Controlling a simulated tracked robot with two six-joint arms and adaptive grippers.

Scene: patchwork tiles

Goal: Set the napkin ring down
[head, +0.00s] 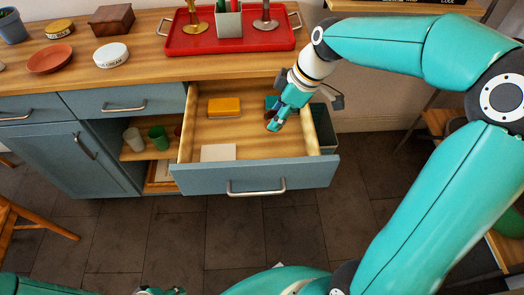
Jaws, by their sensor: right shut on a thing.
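My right gripper (273,126) reaches down into the open drawer (257,172), in its right half. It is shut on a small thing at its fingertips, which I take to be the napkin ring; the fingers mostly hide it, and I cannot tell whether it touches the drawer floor. My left gripper (161,291) shows only in part at the bottom edge, and its jaws cannot be made out.
The drawer holds a yellow-orange box (224,107), a whitish flat block (218,153) and a teal thing (269,102) partly behind my gripper. Bare drawer floor lies between them. On the counter stand a red tray (190,46), a white tin (111,55) and a wooden box (111,20).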

